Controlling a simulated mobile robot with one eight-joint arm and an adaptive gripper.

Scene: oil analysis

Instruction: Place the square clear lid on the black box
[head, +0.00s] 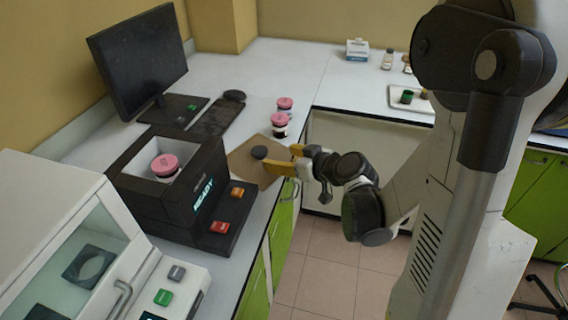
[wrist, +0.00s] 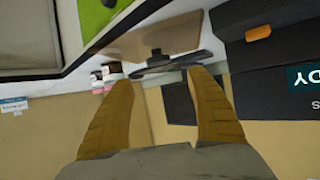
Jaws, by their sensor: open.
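A flat, brownish square plate with a dark round knob, which looks like the lid (head: 245,168), lies at the counter's front edge. Its knob (head: 260,152) faces up. In the wrist view the plate (wrist: 150,42) lies beyond my fingertips, with the knob (wrist: 172,62) ahead of them. My gripper (head: 288,160) is open and empty, just right of the knob in the head view; contact cannot be told. It also shows in the wrist view (wrist: 163,78). The black box (head: 188,205) stands left of the plate, open-topped, with a pink-lidded jar (head: 165,166) inside and a lit "READY" display.
A monitor (head: 137,55) and keyboard (head: 216,118) stand behind the box. Two pink-topped jars (head: 280,122) stand behind the plate. A white glass-fronted machine (head: 75,240) is at front left. A tray (head: 398,100) sits on the far counter.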

